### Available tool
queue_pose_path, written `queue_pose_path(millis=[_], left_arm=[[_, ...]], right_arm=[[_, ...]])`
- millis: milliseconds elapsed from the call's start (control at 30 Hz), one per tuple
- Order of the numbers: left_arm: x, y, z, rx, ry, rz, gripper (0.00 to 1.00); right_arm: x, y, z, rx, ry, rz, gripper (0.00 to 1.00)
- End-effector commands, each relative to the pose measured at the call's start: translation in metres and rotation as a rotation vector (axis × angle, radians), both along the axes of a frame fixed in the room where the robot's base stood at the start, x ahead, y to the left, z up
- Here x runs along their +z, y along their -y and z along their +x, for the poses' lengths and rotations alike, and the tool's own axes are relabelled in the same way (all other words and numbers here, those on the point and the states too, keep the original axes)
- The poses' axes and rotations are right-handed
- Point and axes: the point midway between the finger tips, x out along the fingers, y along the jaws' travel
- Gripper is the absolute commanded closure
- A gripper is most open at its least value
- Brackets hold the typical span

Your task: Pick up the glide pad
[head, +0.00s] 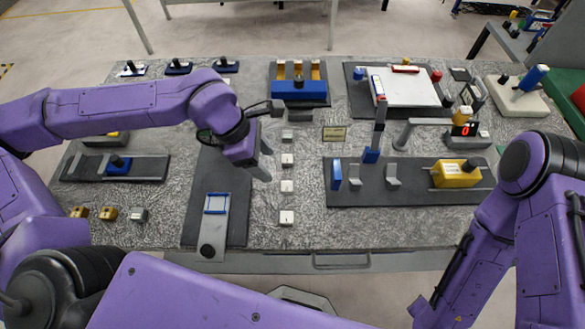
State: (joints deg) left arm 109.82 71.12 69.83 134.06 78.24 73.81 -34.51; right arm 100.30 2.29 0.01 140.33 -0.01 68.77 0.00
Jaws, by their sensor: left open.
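I cannot tell for certain which thing is the glide pad. Small grey blocks with pale tops stand in a column in the middle of the table; one is the upper block (287,160), another the lower block (286,217). A blue frame (217,204) lies on a grey slide on a dark mat, left of that column. My left gripper (262,160) is open, pointing down, just left of the upper blocks, with nothing seen between its fingers. It looks apart from the blocks, though its height is hard to judge. My right gripper is out of view.
A dark board (410,196) with a yellow block (457,173) and upright posts lies right of the column. A blue-fronted rack (300,88) stands behind. A white board (405,88) is at back right. Speckled tabletop (330,232) is clear along the front.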

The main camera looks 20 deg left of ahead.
Motion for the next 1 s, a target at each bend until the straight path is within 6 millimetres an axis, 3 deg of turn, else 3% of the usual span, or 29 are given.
queue_pose_path(millis=[133,533,833,1000], left_arm=[[-0.028,0.009,0.000,0.001,-0.008,0.001,0.38],[-0.081,0.035,0.005,0.003,-0.007,0.001,0.38],[-0.090,0.039,0.008,0.001,-0.002,0.001,0.38],[-0.089,0.039,0.008,0.002,-0.002,0.000,0.94]], right_arm=[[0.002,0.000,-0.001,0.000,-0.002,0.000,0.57],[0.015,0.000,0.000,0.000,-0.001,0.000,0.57],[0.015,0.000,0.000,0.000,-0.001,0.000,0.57],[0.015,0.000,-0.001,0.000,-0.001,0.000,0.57]])
